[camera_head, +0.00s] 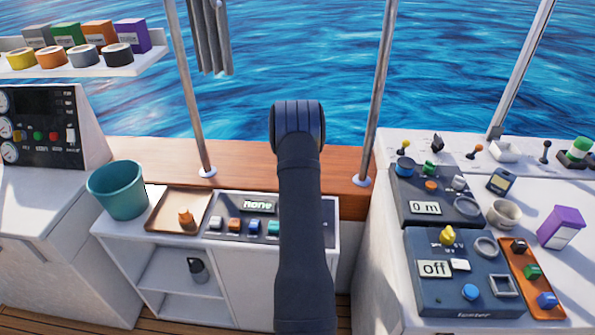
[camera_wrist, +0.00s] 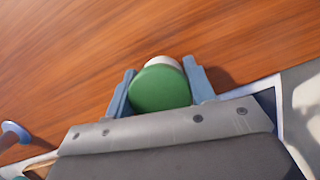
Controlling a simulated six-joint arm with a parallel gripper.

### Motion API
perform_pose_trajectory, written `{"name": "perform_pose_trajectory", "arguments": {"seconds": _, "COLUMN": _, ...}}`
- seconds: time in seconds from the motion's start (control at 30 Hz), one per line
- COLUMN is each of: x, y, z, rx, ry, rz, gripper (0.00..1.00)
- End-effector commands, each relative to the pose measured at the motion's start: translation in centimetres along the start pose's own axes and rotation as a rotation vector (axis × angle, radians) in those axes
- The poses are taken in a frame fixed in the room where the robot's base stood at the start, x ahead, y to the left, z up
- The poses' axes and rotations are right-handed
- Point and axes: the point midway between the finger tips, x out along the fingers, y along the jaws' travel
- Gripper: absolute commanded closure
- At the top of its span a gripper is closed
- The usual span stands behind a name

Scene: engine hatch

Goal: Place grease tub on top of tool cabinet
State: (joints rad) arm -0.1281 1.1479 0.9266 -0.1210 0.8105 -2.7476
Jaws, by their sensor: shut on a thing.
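My gripper (camera_wrist: 158,82) is shut on a tub with a green lid (camera_wrist: 160,88) and a white side, which appears to be the grease tub. In the wrist view they are over the wooden ledge; their height above it is unclear. In the head view my own arm hides the gripper and the held tub. A low white cabinet (camera_head: 230,280) with open shelves stands left of my arm; it may be the tool cabinet, but no label confirms this. Its top carries a teal bucket (camera_head: 119,190), a tan tray (camera_head: 163,218) and a dark switch panel (camera_head: 246,207).
Metal poles (camera_head: 190,95) rise from the wooden ledge (camera_head: 240,158) on both sides of my arm. A white console (camera_head: 385,300) on the right holds control boxes, a cup (camera_head: 503,214) and a purple box (camera_head: 561,227). Another green-topped container (camera_head: 581,146) stands at far right.

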Motion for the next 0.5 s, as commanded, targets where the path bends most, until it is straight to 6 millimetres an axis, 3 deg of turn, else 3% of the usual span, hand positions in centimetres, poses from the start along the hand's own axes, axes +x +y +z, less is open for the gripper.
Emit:
{"name": "perform_pose_trajectory", "arguments": {"seconds": 0.1, "x": 1.22, "y": -0.02, "z": -0.32, "rx": 0.0, "ry": 0.0, "rz": 0.0, "gripper": 0.76}}
{"name": "perform_pose_trajectory", "arguments": {"seconds": 0.47, "x": 1.55, "y": -0.02, "z": -0.4, "rx": 0.001, "ry": -0.002, "rz": 0.0, "gripper": 0.76}}
{"name": "perform_pose_trajectory", "arguments": {"seconds": 0.5, "x": 1.5, "y": -0.02, "z": -0.38, "rx": 0.001, "ry": -0.002, "rz": 0.0, "gripper": 0.43}}
